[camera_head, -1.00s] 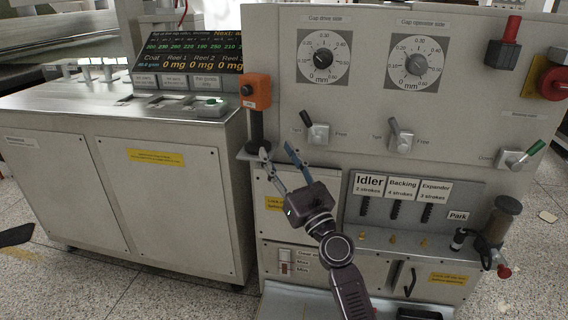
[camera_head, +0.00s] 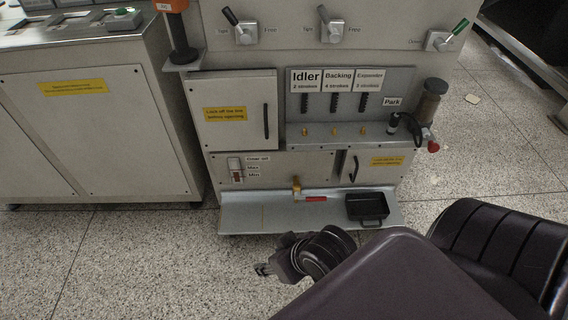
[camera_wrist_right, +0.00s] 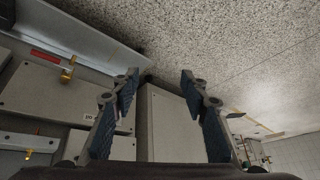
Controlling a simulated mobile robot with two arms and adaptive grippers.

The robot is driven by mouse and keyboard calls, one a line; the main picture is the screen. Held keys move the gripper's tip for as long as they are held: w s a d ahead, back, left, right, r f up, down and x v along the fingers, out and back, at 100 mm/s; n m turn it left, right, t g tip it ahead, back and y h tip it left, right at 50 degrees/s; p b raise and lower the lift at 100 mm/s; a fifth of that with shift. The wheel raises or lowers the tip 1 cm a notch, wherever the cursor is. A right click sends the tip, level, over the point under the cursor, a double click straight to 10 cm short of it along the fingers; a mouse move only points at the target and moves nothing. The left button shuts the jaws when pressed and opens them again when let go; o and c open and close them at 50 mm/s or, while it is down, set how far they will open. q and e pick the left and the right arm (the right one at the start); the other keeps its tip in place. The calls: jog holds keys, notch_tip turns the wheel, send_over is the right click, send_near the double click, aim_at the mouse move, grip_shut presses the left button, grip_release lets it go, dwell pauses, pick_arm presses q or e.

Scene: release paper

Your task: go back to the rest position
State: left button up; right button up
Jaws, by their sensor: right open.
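My right gripper (camera_head: 264,270) shows at the lower middle of the head view, low in front of the machine cabinet and apart from it. Its arm comes in from the right and its dark links fill the lower right. In the right wrist view the gripper (camera_wrist_right: 160,76) has its two blue-padded fingers spread wide, with nothing between them. Beyond the fingers are the cabinet front and the speckled floor. My left gripper is not in view.
The cabinet has a low ledge (camera_head: 240,215) with a black tray (camera_head: 367,207) and a red-handled brass valve (camera_head: 297,186). An orange box (camera_head: 170,5) on a post stands at upper left. A grey console (camera_head: 90,130) is at left. Open floor (camera_head: 130,270) lies in front.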

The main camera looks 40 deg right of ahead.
jog(key=s, duration=0.1)
jog(key=d, duration=0.1)
jog(key=s+n, duration=0.1)
jog(key=shift+s+d+f+g+h, duration=0.25)
jog(key=shift+s+d+g+h, duration=0.05)
jog(key=shift+s+g+h, duration=0.1)
